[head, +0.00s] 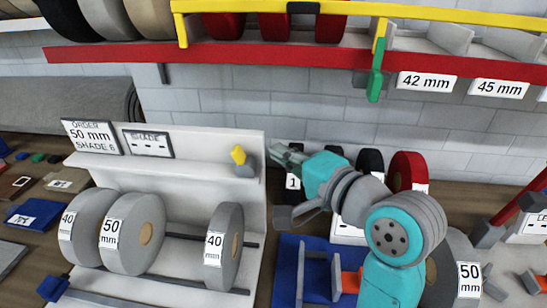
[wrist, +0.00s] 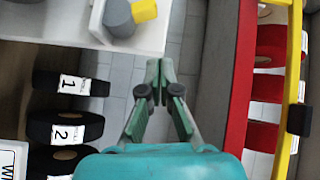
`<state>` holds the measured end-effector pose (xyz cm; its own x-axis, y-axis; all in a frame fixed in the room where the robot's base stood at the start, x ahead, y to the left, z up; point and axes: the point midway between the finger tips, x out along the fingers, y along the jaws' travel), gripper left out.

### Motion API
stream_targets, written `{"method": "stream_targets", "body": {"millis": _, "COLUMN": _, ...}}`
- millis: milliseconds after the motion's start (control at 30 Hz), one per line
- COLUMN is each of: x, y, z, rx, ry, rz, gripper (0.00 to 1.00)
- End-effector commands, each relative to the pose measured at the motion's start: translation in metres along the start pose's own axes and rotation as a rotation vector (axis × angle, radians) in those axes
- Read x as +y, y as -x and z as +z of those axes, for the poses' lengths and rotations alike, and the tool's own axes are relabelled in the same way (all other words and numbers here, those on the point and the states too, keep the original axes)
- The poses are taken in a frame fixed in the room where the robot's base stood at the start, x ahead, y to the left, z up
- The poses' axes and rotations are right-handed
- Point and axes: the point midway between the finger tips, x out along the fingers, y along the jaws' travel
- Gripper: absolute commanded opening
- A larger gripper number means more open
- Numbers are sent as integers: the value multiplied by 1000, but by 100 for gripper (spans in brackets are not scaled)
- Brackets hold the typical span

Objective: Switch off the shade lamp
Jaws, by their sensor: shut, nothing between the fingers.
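A grey round knob-like piece (head: 246,171) with a yellow block (head: 238,154) sits at the right end of a white stand's ledge. The same grey piece (wrist: 119,18) and yellow block (wrist: 144,10) show at the top of the wrist view. I cannot tell for certain that this is the shade lamp's switch; no glow shows. A framed plate (head: 148,143) reading SHADE stands on the ledge to the left. My gripper (head: 278,155) is just right of the yellow block, apart from it. In the wrist view my gripper (wrist: 160,68) is shut and empty, below the white ledge.
The white stand (head: 190,188) holds several grey rolls on rods. Black rolls numbered 1 (wrist: 70,85) and 2 (wrist: 65,130) lie left of my gripper. A red shelf edge (head: 250,57) and yellow rail (head: 400,10) run overhead, with a green piece (head: 376,75) hanging down.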

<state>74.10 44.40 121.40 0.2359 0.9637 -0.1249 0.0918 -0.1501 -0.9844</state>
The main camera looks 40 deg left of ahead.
Motion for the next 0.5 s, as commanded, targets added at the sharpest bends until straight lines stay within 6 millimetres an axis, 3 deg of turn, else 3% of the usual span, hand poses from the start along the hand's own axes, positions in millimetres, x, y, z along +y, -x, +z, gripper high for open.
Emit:
{"method": "stream_targets", "body": {"millis": 300, "x": -10, "y": 56, "z": 0, "rx": 5, "ry": 1, "rz": -1, "gripper": 0}}
{"method": "stream_targets", "body": {"millis": 500, "x": -13, "y": 72, "z": 0, "rx": 3, "ry": -1, "rz": 0, "gripper": 0}}
